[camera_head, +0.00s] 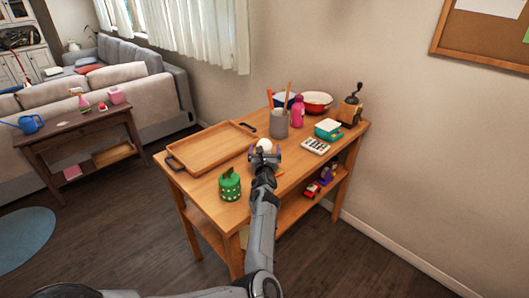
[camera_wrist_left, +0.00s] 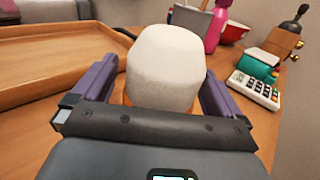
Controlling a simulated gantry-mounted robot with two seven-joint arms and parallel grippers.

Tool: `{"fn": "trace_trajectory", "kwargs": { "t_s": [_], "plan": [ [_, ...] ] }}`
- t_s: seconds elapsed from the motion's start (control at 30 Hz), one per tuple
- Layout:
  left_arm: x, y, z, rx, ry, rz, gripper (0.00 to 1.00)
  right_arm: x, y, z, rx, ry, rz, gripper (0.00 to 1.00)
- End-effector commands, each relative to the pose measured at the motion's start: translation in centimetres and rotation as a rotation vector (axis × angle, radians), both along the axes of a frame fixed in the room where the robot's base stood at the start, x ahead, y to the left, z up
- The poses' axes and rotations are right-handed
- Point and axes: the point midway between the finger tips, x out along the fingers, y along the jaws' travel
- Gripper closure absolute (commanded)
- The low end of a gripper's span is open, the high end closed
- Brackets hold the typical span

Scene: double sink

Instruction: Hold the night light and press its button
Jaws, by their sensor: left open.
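The night light has a white rounded dome (camera_head: 264,145) and stands on the wooden table beside the tray. In the left wrist view the white dome (camera_wrist_left: 165,62) fills the middle, with a little orange showing at its lower edge. My left gripper (camera_head: 265,156) is at the light, its purple fingers one on each side of it. The fingers are open, with a gap between the left finger and the dome. The light's lower part and its button are hidden. My right gripper is in neither view.
A wooden tray (camera_head: 204,144) lies left of the light and a green container (camera_head: 230,187) stands in front left. A calculator (camera_head: 315,146), a grey utensil cup (camera_head: 279,124), a pink bottle (camera_head: 297,111) and a coffee grinder (camera_head: 350,108) stand behind and right.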

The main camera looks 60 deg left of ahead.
Motion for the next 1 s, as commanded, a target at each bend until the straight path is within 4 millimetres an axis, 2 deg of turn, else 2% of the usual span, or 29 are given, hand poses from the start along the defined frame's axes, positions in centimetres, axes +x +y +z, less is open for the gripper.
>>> {"fn": "trace_trajectory", "kwargs": {
  "t_s": [0.37, 0.73, 1.0],
  "plan": [
    [0.17, 0.26, 0.01, 0.000, 0.000, 0.000, 0.02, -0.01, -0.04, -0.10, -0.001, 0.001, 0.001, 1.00],
    [0.17, 0.24, 0.00, -0.001, 0.001, 0.000, 0.58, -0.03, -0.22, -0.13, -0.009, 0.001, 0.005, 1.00],
    [0.16, 0.24, -0.02, -0.001, 0.001, 0.000, 0.59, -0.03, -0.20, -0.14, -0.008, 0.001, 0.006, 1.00]
  ]
}}
